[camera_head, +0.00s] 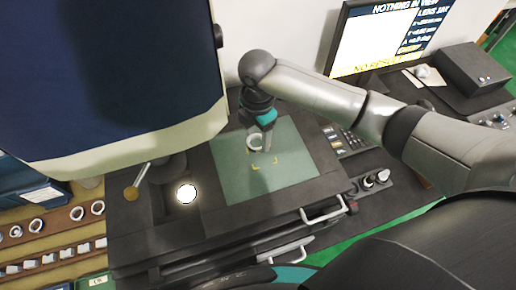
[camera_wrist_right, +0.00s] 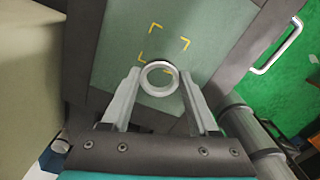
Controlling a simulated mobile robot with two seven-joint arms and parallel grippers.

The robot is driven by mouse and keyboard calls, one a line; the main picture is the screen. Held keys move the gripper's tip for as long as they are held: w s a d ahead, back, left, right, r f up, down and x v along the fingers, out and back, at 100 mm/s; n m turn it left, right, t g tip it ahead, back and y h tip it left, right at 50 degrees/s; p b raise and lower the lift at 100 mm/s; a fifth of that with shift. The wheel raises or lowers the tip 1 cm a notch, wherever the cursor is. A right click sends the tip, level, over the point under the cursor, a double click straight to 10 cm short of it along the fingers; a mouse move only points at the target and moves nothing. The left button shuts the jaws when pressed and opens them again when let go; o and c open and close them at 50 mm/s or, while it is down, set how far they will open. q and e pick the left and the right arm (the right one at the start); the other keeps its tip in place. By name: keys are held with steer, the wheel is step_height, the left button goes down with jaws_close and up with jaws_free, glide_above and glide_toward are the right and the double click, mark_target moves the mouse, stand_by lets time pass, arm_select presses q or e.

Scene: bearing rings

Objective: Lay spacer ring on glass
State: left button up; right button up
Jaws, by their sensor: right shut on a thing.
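A pale grey spacer ring (camera_head: 254,141) is held in my right gripper (camera_head: 264,134) over the green glass (camera_head: 293,171) in the head view. In the right wrist view the ring (camera_wrist_right: 159,78) sits between the two fingertips of the right gripper (camera_wrist_right: 159,86), which is shut on it. Yellow corner marks (camera_wrist_right: 165,43) on the glass (camera_wrist_right: 120,28) lie just beyond the ring, and the ring overlaps their near edge in the picture. I cannot tell whether the ring touches the glass. My left gripper is not in view.
A bright round light (camera_head: 187,193) is set in the dark stage left of the glass. Several rings stand in a wooden rack (camera_head: 60,228) at far left. A monitor (camera_head: 385,38) and a dark box (camera_head: 471,68) stand at back right. Drawer handles (camera_head: 322,214) face the front.

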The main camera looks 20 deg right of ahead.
mark_target(258, 156)
steer(key=shift+f, duration=3.35)
steer(key=shift+f+b, duration=0.15)
steer(key=shift+b, duration=0.2)
steer(key=o, duration=1.4)
steer(key=shift+o, duration=0.2)
step_height(258, 156, up, 12)
steer(key=shift+r+p, duration=0.2)
steer(key=shift+p, duration=0.35)
